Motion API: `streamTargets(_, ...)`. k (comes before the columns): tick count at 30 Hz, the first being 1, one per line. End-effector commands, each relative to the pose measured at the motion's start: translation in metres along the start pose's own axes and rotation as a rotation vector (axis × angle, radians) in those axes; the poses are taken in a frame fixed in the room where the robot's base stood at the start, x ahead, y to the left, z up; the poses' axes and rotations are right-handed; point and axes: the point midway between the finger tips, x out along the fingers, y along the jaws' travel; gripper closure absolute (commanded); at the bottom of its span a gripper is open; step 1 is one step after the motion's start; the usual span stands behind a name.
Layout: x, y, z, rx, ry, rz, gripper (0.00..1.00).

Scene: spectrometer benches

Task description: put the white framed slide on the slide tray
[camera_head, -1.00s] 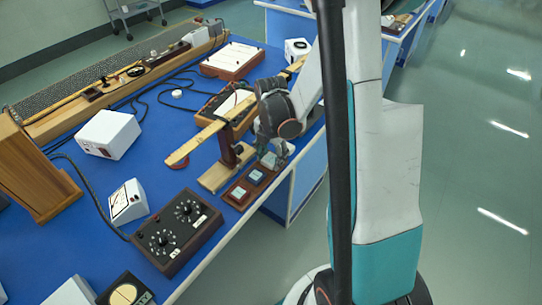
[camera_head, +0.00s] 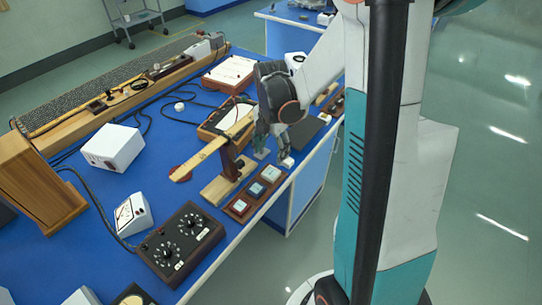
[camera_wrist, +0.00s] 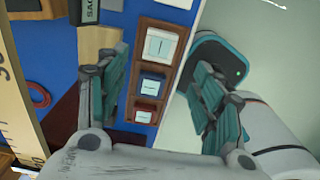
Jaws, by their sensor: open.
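The slide tray (camera_head: 241,212) is a brown wooden holder with three compartments near the table's front edge; it also shows in the wrist view (camera_wrist: 134,76). The white framed slide (camera_wrist: 160,45) lies in its far, largest compartment, and in the head view (camera_head: 270,174) it looks flat. A blue framed slide (camera_wrist: 151,87) is in the middle compartment and a red framed one (camera_wrist: 145,115) in the near one. My gripper (camera_head: 273,150) is open and empty. In the wrist view its fingers (camera_wrist: 158,75) stand apart on either side of the tray, above it.
A small white object (camera_head: 287,162) lies just beyond the tray. A wooden stand with a ruler (camera_head: 210,155) is close on the left. A black dial box (camera_head: 180,243) sits nearer along the edge. Open floor lies right of the table.

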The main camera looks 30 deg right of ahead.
Motion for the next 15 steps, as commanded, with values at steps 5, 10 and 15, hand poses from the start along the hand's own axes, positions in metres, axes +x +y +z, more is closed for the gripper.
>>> streamTargets(5, -0.021, 0.000, 0.000, 0.000, 0.000, 0.000, 0.39)
streamTargets(10, -0.025, 0.000, 0.000, 0.000, 0.000, 0.000, 0.39)
streamTargets(15, -0.025, 0.000, 0.000, 0.000, 0.000, 0.000, 0.39)
